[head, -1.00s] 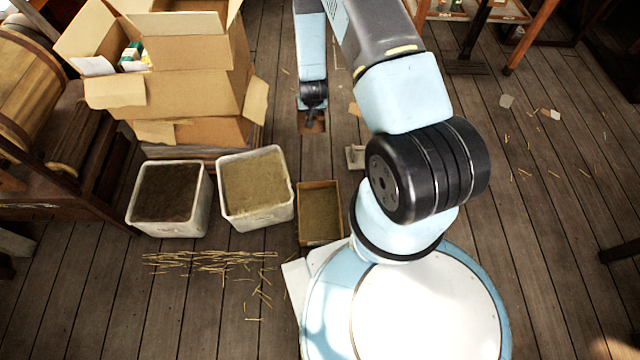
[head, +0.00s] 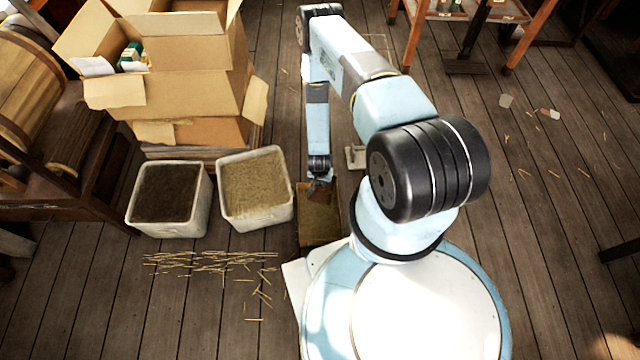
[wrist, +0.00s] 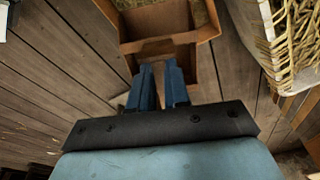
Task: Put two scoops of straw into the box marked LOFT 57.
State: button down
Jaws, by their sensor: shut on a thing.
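My gripper (wrist: 159,68) is shut on a brown, box-like scoop (wrist: 158,48), seen between and just beyond the blue fingers in the wrist view. In the head view my gripper (head: 319,184) is over the far end of a small brown open box (head: 318,236). The box has tan material inside, and its rim also shows at the top of the wrist view (wrist: 207,16). No marking on it can be read. A white bin of tan straw (head: 255,188) stands just left of the box; its strands show in the wrist view (wrist: 296,40).
A second white bin (head: 168,198) with dark contents stands further left. Stacked cardboard boxes (head: 185,75) rise behind the bins. Loose straw (head: 212,262) lies on the floor in front. A small light object (head: 355,157) lies behind the box. The floor to the right is mostly clear.

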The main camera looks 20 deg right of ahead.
jog(key=shift+s+f, duration=0.2)
jog(key=shift+f, duration=0.1)
jog(key=shift+w+d+r+g+y, duration=0.3)
jog(key=shift+w+d+r+g, duration=0.15)
jog(key=shift+r, duration=0.3)
jog(key=shift+w+d+r+g+y, duration=0.3)
jog(key=shift+w+r+g, duration=0.2)
jog(key=shift+r, duration=0.2)
